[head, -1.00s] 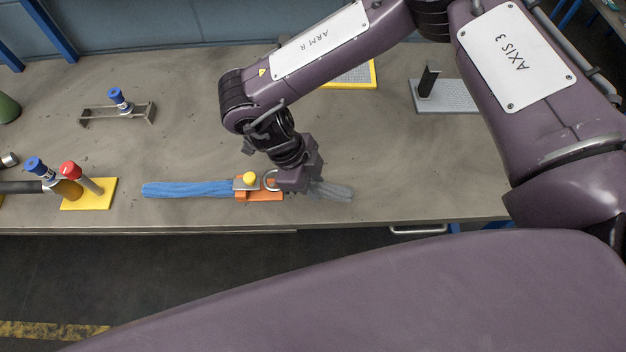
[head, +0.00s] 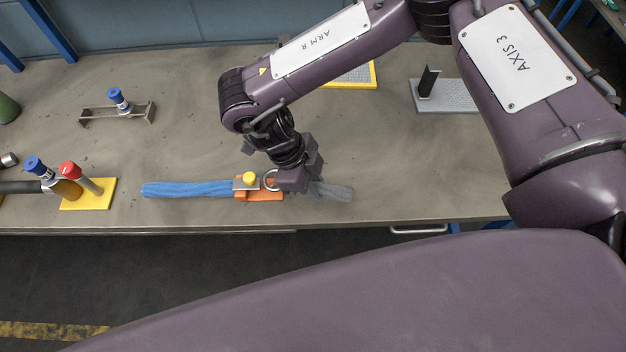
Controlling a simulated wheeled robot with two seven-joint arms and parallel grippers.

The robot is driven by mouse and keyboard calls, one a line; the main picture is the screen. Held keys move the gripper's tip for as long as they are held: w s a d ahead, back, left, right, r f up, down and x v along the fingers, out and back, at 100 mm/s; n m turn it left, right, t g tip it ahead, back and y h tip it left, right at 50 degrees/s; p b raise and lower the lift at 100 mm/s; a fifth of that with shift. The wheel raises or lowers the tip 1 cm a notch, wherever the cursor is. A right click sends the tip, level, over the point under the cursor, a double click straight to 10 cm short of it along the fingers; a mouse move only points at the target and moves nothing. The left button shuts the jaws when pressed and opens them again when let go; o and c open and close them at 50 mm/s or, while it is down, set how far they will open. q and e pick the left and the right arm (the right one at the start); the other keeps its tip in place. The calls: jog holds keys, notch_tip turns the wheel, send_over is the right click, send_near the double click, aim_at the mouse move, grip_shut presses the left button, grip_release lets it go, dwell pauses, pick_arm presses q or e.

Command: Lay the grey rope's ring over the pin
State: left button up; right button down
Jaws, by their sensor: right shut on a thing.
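The grey rope (head: 334,190) lies along the front of the bench, partly under my right gripper. A metal ring (head: 268,179) shows at its left end, beside the gripper. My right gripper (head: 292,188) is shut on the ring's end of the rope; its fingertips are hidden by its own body. Left of the ring is an orange block (head: 262,196) with a grey plate and a yellow round knob (head: 249,178), which seems to be the pin's top. The ring looks beside the knob, not around it. A blue rope (head: 188,189) runs left from the block. My left gripper is not in view.
A grey plate (head: 452,97) with a black upright is at back right. The bench's front edge is close.

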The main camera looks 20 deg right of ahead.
jog(key=shift+f+b, duration=1.45)
jog(key=shift+f, duration=0.25)
jog(key=c, duration=1.1)
grip_release()
jog(key=shift+o, duration=0.2)
jog(key=shift+r, duration=0.1)
jog(key=v, duration=0.7)
jog(key=shift+a+r+b, duration=0.15)
jog(key=shift+r+b, duration=0.25)
